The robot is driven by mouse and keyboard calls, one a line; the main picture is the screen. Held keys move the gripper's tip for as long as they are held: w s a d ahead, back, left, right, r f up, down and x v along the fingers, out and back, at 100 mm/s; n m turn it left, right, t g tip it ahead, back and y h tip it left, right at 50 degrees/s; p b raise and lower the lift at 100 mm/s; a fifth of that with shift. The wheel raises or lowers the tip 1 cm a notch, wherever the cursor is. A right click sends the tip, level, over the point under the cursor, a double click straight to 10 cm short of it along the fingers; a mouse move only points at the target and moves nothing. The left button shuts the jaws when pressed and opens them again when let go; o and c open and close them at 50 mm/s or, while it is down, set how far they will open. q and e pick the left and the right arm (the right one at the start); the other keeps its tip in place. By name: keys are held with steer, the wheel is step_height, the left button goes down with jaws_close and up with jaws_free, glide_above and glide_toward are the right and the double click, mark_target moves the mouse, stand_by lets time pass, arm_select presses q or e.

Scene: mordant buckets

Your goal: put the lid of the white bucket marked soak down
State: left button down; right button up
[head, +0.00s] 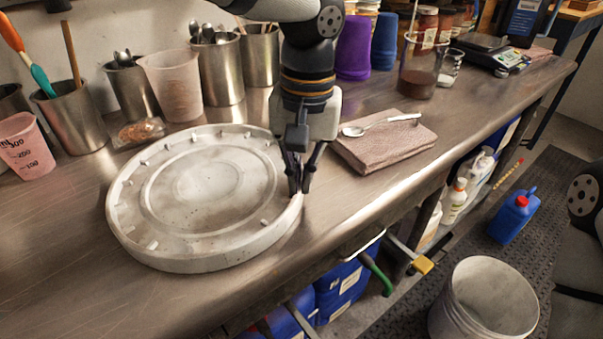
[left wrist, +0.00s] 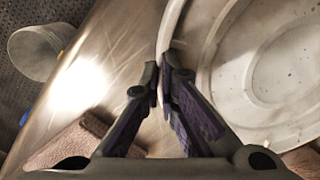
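A round white lid (head: 210,195), inner side up with small tabs around its rim, is at the steel bench top. It also shows in the left wrist view (left wrist: 270,80). My left gripper (head: 301,188) points down at the lid's right edge, one finger inside the rim and one outside. In the left wrist view its fingertips (left wrist: 162,82) are close together with the rim between them. An open white bucket (head: 485,305) stands on the floor at the lower right; it also shows in the left wrist view (left wrist: 38,52). No "soak" marking is readable. My right gripper is out of view.
Steel cups with tools (head: 72,115) and plastic beakers stand behind the lid. A folded brown cloth (head: 385,145) with a spoon lies right of my left gripper. The bench front left of the lid is bare. A blue jug (head: 512,215) stands on the floor mat.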

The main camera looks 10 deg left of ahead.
arm_select(q)
steer(key=c, duration=1.8)
jaws_free()
step_height(320, 180, up, 12)
steer(key=shift+d, duration=0.3)
steer(key=shift+r, duration=0.1)
